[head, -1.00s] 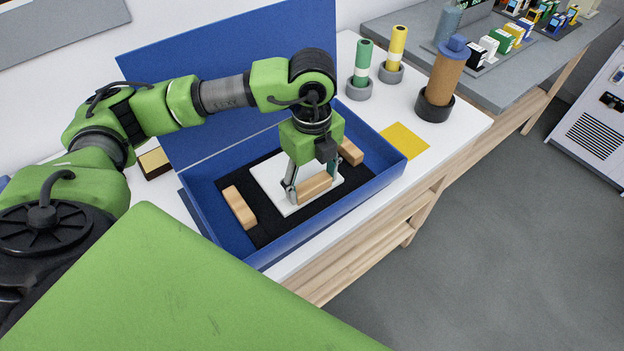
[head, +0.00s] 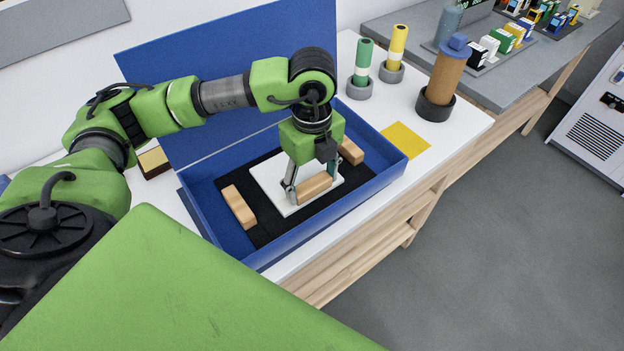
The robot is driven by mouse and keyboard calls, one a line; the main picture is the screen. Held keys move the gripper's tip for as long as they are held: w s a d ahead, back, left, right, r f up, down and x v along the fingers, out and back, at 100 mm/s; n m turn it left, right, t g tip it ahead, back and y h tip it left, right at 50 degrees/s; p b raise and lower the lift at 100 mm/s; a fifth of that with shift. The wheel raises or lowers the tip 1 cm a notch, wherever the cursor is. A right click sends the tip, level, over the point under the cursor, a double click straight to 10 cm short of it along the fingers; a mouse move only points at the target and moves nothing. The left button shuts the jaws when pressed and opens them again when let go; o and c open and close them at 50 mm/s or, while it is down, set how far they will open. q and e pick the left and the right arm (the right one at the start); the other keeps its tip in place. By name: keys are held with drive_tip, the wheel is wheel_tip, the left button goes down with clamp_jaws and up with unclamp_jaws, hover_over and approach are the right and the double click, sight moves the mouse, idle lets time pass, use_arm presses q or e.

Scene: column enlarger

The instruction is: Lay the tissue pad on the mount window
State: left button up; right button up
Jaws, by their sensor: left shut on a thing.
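A pale wooden block (head: 313,187) is between the fingers of my left gripper (head: 312,181), which is shut on it. The block is over the front part of a flat white square (head: 277,184). The square lies on a black lining (head: 273,224) inside an open blue box (head: 396,174). I cannot tell whether the white square is the tissue pad, the mount, or one on the other, nor whether the block is fixed to it. No window opening shows; the gripper hides part of the square. My right gripper is not in view.
Wooden blocks lie left (head: 239,207) and right (head: 350,151) of the square. The box's blue lid (head: 225,75) stands raised behind. A yellow sheet (head: 405,141) and holders with a green tube (head: 363,62), yellow tube (head: 396,52) and brown cylinder (head: 444,78) are on the right.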

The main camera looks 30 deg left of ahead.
use_arm(q)
drive_tip(key=shift+f+b, duration=0.35)
drive_tip(key=shift+f, duration=0.05)
drive_tip(key=o, duration=1.6)
drive_tip(key=shift+o, duration=0.2)
drive_tip(key=shift+r, duration=0.1)
drive_tip(key=shift+r+p, duration=0.7)
drive_tip(key=shift+r, duration=0.25)
drive_tip(key=shift+r+p, duration=1.95)
drive_tip(key=shift+r, duration=1.05)
drive_tip(key=shift+r, duration=0.1)
wheel_tip(320, 180, up, 12)
